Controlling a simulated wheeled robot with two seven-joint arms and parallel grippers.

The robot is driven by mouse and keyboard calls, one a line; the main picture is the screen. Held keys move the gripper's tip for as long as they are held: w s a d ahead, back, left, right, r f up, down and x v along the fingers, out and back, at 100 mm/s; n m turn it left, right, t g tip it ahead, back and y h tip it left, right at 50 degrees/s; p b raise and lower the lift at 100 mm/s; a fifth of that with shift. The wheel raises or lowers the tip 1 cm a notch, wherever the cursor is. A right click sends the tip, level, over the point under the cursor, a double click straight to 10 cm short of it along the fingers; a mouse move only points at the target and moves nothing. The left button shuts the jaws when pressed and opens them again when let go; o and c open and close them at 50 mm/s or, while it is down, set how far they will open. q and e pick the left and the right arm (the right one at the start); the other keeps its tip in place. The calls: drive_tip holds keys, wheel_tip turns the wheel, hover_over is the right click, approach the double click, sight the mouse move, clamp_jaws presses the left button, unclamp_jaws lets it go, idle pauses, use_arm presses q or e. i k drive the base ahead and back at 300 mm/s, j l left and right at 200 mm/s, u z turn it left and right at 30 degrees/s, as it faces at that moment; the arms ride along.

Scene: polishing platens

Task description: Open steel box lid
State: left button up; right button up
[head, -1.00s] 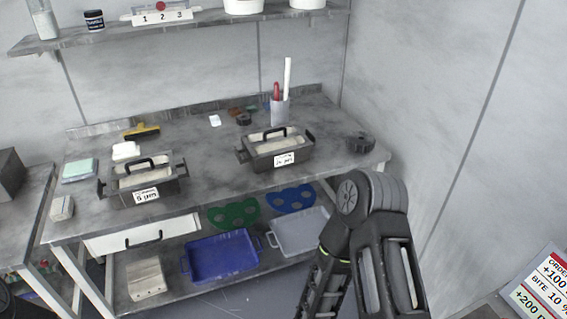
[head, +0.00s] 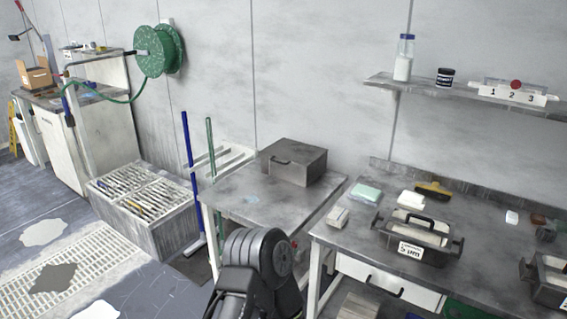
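A grey steel box (head: 293,163) stands at the back of a small grey side table (head: 250,203). Its lid looks closed, and a dark handle (head: 280,160) shows on its front left face. One of my arms rises at the bottom centre of the head view, in front of the side table. Its gripper is out of the picture. No gripper fingers show, so I cannot see whether either gripper is open or shut.
A workbench (head: 375,273) with a black-handled tray labelled 5 µm (head: 418,240) adjoins on the right. Blue and green poles (head: 188,160) stand left of the side table. A slotted grey crate (head: 150,215) and a floor grate (head: 75,265) lie further left.

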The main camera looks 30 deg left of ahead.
sight(292, 151)
drive_tip(key=i+j, duration=0.1)
drive_tip(key=j, duration=0.3)
drive_tip(key=i+j, duration=0.1)
drive_tip(key=j, duration=0.3)
drive_tip(key=i+j, duration=0.15)
drive_tip(key=j, duration=0.2)
drive_tip(key=i+j, duration=0.1)
drive_tip(key=j, duration=0.3)
